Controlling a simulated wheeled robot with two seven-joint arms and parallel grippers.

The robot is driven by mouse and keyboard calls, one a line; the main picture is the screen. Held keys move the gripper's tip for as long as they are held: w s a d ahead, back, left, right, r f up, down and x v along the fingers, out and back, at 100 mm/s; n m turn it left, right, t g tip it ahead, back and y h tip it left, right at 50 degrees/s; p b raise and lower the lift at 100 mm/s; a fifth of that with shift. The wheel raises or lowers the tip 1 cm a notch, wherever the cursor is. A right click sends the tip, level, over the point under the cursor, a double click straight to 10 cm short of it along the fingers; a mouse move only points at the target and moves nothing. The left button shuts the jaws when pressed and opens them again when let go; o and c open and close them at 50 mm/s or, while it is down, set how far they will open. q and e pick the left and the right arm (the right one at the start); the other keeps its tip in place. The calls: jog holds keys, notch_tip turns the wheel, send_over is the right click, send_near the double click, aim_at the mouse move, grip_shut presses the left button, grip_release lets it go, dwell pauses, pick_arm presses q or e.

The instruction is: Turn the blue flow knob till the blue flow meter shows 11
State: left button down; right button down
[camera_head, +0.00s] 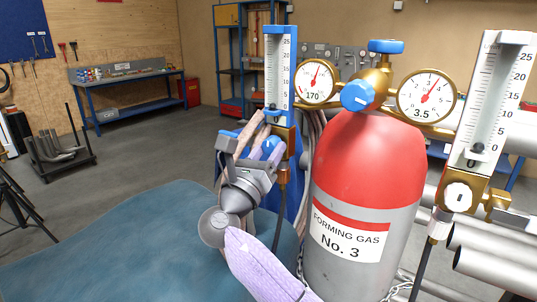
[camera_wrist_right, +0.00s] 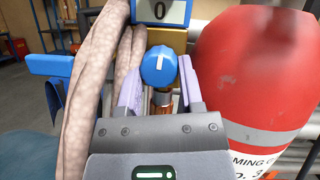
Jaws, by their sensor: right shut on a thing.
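The blue flow meter (camera_head: 280,72) is an upright blue-framed scale left of the red gas cylinder. Its dark float seems to sit near the bottom of the tube, by the low end of the scale; the exact reading is too small to tell. In the right wrist view the meter's lower end shows a 0 (camera_wrist_right: 163,12). The blue flow knob (camera_wrist_right: 158,66) has a white pointer mark standing roughly upright. My right gripper (camera_wrist_right: 160,88) has its lavender fingers on either side of the knob, shut on it. In the head view my right gripper (camera_head: 262,152) partly covers the knob. My left gripper is not in view.
The red and grey cylinder (camera_head: 367,170) stands close to the right of my right gripper, with a gauge reading 170 (camera_head: 316,82) and a 3.5 gauge (camera_head: 427,95) above. A white flow meter (camera_head: 490,100) stands at right. A beige hose (camera_wrist_right: 92,85) hangs close left of the fingers.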

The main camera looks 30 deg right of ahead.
jog(key=m+g+b, duration=0.1)
jog(key=m, duration=0.1)
jog(key=m+g+h+b, duration=0.1)
jog(key=m, duration=0.1)
jog(key=m+g+b, duration=0.1)
jog(key=m+b, duration=0.1)
jog(key=shift+w+f+h, duration=0.1)
jog(key=shift+f+h, duration=0.15)
jog(key=shift+h, duration=0.05)
jog(key=m+g+b, duration=0.1)
jog(key=m, duration=0.2)
jog(key=m+g+b, duration=0.2)
jog(key=m, duration=0.2)
jog(key=shift+w+a+r+g, duration=0.1)
jog(key=shift+w+g, duration=0.05)
jog(key=shift+g, duration=0.15)
jog(key=m+g+b, duration=0.1)
jog(key=m+g, duration=0.1)
jog(key=m, duration=0.2)
jog(key=shift+r+m+b, duration=0.15)
jog(key=shift+m+b, duration=0.15)
jog(key=shift+b, duration=0.1)
jog(key=m, duration=0.2)
jog(key=m+g+y, duration=0.1)
jog(key=shift+w+r+m+g, duration=0.1)
jog(key=shift+r+m+g, duration=0.05)
jog(key=shift+m+g, duration=0.2)
jog(key=shift+m, duration=0.45)
jog(key=shift+m+y, duration=0.3)
